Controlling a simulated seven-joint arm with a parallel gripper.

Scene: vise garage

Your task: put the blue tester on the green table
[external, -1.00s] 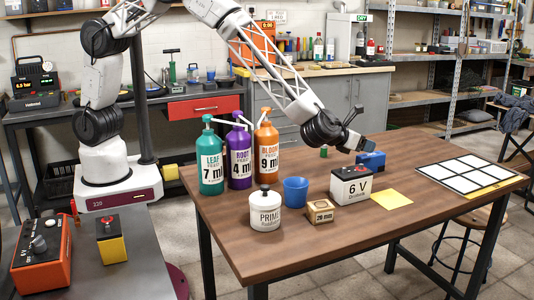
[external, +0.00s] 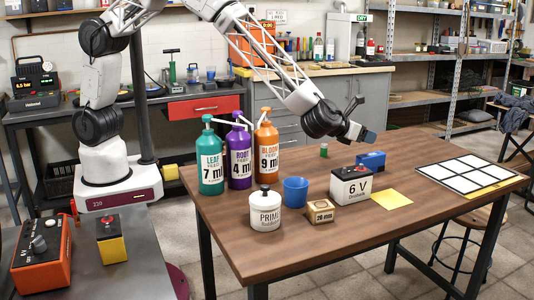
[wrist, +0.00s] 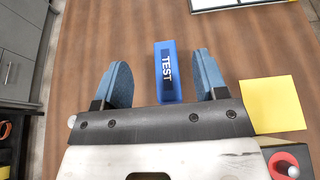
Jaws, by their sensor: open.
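The blue tester (external: 371,160) is a small block lying on the brown wooden table (external: 230,232), behind the white 6 V battery box. In the wrist view the tester (wrist: 167,72), marked TEST, lies between the lines of my two blue fingers, nearer the right one. My gripper (external: 367,136) is open and empty, above the tester and apart from it. Its fingers also show in the wrist view (wrist: 162,78). I see no plainly green table; the tabletop looks brown.
A 6 V box (external: 351,185) and a yellow sheet (external: 391,199) are close by. A blue cup (external: 295,190), white pot (external: 265,212) and pump bottles (external: 267,150) stand left. A small green cylinder (external: 323,150) is behind. A white grid panel (external: 464,175) lies right.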

